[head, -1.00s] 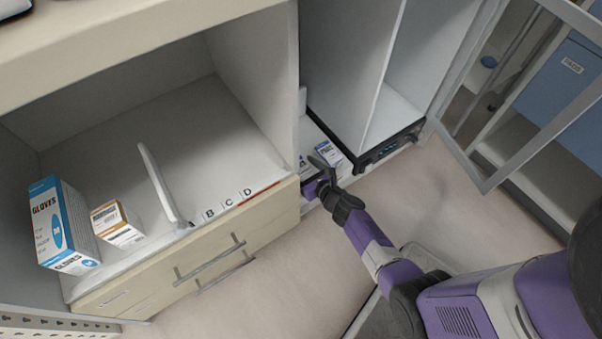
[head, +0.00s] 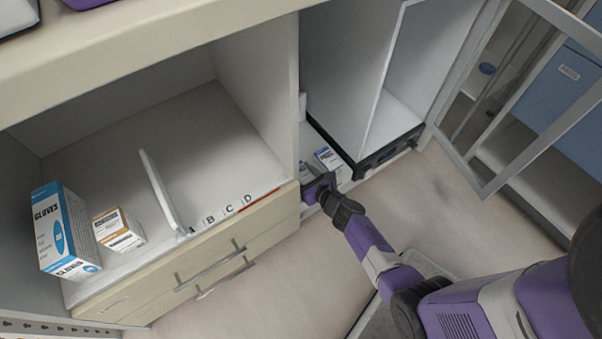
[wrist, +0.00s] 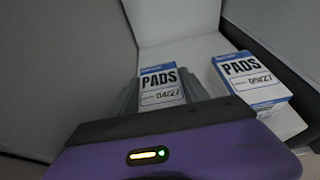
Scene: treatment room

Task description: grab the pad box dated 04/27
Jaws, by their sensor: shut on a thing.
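In the wrist view, the pad box dated 04/27 (wrist: 162,88) is white with a blue top edge and the word PADS. My gripper (wrist: 160,95) has its fingers on either side of this box and is shut on it. A second pad box (wrist: 250,80), dated 09/27, stands to the right, apart from my gripper. In the head view, my gripper (head: 312,184) reaches into the narrow low compartment, and one pad box (head: 332,162) shows beside it. The held box is largely hidden there.
A grey partition with a dark device (head: 385,150) borders the compartment on the right. A cream drawer unit (head: 200,262) is on the left. A gloves box (head: 62,235) and a smaller orange-white box (head: 119,230) stand on its shelf. A glass door (head: 520,150) stands open at right.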

